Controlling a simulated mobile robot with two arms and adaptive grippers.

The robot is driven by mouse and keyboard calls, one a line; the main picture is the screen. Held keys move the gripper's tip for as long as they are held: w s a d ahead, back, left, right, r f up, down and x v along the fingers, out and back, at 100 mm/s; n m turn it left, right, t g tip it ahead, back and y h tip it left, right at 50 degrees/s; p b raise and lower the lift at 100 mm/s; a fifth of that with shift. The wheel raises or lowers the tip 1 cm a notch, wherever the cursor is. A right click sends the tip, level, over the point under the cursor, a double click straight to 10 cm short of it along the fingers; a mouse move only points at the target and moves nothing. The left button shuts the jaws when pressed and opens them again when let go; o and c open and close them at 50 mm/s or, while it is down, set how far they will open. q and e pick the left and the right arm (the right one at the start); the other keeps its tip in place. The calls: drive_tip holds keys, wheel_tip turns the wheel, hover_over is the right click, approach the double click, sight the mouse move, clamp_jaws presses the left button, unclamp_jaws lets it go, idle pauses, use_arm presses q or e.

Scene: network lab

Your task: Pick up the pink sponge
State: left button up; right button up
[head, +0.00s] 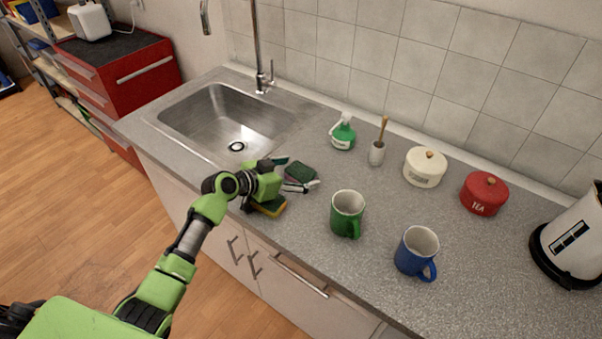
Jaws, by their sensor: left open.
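My left gripper (297,173) is open above the counter, right of the sink, with its fingers pointing right. A small pinkish patch, likely the pink sponge (281,172), shows between the fingers. Most of it is hidden by the gripper, and I cannot tell whether the fingers touch it. A dark green sponge (302,172) lies just beyond, near the fingertips. My right gripper is not in view.
A green mug (346,214) and a blue mug (415,252) stand to the right. A kettle (575,240) stands far right. The sink (225,122) is empty.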

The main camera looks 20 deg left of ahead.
use_arm(q)
drive_tip(key=c, duration=0.8)
drive_tip(key=shift+r, duration=0.1)
